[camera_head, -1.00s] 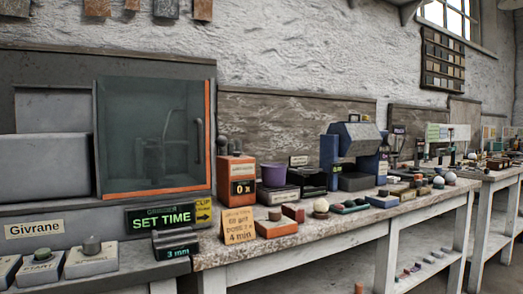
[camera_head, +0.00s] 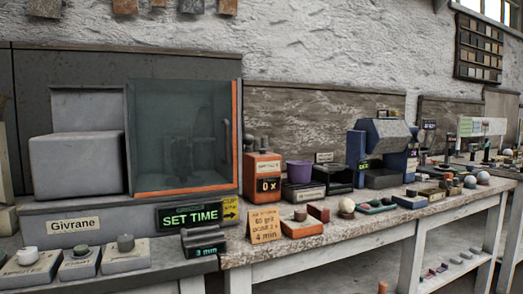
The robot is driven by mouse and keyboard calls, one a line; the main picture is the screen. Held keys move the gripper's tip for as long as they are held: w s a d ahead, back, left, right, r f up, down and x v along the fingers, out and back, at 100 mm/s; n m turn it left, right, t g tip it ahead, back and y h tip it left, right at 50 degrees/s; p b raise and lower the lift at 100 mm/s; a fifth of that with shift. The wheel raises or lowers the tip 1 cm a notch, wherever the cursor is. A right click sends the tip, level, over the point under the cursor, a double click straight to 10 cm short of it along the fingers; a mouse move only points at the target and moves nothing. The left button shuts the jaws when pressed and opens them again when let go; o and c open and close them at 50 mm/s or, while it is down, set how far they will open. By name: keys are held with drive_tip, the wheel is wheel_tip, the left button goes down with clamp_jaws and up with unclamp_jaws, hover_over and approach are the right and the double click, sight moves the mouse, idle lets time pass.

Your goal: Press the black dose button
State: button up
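An orange box (camera_head: 262,168) stands on the bench just right of the glass-fronted cabinet. Its dark display (camera_head: 269,185) reads "0 x", and a small pale label sits above that. Dark rounded pieces (camera_head: 257,144) stick up at its top; I cannot tell whether one is a button. I cannot make out a black dose button for certain. A purple cup (camera_head: 299,173) stands just right of the orange box, on a dark labelled base. My gripper is not in view.
The Givrane cabinet (camera_head: 184,136) has an orange-edged glass front and a "SET TIME" display (camera_head: 190,217). Knobs on blocks (camera_head: 125,243) sit at the front left. A card (camera_head: 266,225) reads "60 grit" and "4 min". A pale sphere (camera_head: 346,205) and blue machine (camera_head: 382,150) stand further right.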

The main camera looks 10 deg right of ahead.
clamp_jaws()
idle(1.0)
